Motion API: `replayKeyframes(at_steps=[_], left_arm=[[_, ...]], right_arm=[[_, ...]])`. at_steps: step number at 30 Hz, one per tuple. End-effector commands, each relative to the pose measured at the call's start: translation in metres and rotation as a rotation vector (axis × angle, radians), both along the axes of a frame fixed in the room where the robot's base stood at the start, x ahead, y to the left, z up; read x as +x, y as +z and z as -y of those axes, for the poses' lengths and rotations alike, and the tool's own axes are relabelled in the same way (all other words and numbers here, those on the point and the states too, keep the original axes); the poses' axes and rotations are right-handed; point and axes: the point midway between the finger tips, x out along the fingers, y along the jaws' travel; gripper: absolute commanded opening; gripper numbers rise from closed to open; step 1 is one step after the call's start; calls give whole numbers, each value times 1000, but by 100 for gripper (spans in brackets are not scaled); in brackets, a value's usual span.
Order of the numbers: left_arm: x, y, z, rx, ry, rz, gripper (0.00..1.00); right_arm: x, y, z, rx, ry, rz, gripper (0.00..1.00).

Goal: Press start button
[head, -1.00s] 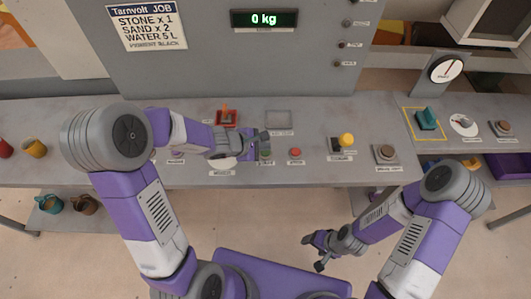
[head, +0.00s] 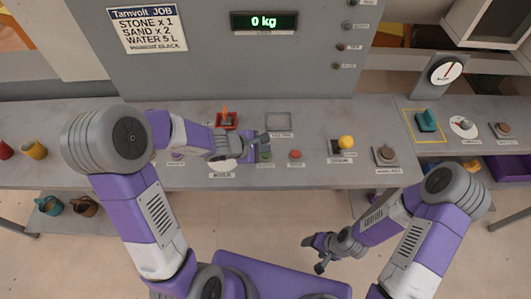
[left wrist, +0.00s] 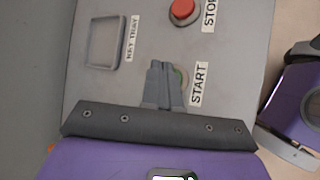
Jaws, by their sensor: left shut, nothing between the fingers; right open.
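The green start button (left wrist: 181,76) shows in the left wrist view beside the START label (left wrist: 198,84), partly hidden behind my left gripper's fingers. It also shows in the head view (head: 265,156) at the right side of the fingers. My left gripper (left wrist: 163,68) is shut and empty, its fingertips at or just over the button; I cannot tell whether they touch it. My right gripper (head: 312,253) is open and empty, low in front of the bench, far from the button.
The red stop button (left wrist: 183,9) is close to the start button. An empty key tray (left wrist: 105,42) lies behind it. The display (head: 264,21) reads 0 kg.

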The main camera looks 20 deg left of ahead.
Motion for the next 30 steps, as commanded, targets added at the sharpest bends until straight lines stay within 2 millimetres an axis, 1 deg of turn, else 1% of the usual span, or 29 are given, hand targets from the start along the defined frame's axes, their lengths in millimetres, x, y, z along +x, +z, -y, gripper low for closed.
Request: replayKeyframes(at_steps=[23,30], left_arm=[[0,0,0,0,0,0,0],[0,-6,0,0,0,0,0]], right_arm=[[0,0,0,0,0,0,69],[0,-8,0,0,0,0,69]])
